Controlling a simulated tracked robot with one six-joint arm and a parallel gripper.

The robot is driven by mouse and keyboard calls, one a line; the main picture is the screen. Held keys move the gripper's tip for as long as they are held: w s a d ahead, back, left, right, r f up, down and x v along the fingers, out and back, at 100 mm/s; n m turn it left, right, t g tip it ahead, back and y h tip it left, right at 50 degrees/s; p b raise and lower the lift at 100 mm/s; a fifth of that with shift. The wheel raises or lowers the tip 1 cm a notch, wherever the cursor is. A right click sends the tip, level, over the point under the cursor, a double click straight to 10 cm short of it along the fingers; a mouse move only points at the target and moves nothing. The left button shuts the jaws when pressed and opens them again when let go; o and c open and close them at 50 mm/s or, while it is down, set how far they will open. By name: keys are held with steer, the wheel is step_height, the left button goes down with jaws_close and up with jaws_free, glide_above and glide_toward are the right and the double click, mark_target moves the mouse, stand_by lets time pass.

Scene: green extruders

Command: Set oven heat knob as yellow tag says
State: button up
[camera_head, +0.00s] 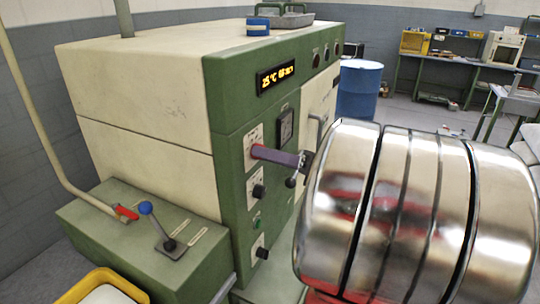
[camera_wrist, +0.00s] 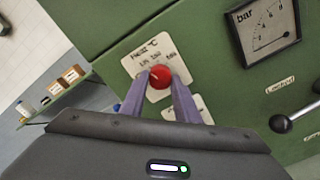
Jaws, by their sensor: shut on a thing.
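The red heat knob (camera_wrist: 160,76) sits on a white plate marked "Heat °C" (camera_wrist: 140,62), with small numbers printed above the knob. The plate also shows on the oven's green front in the head view (camera_head: 253,134). My gripper (camera_wrist: 164,84) is shut on the knob, one purple finger on either side of it. In the head view my gripper (camera_head: 258,152) reaches the panel from the right and hides most of the knob. The knob's exact setting is too small to read. I cannot make out a yellow tag with writing.
A lit display (camera_head: 276,77) with yellow characters is above the plate. A bar gauge (camera_wrist: 264,32) and a black-knobbed lever (camera_wrist: 281,123) are close on the right in the wrist view. Black knobs (camera_head: 258,191) lie below. A blue-knobbed lever (camera_head: 146,208) is at the lower left.

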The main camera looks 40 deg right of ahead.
steer(key=o, duration=1)
steer(key=shift+d, duration=0.1)
steer(key=shift+o, duration=0.2)
steer(key=shift+s, duration=0.15)
steer(key=v, duration=1.3)
steer(key=shift+s, duration=0.3)
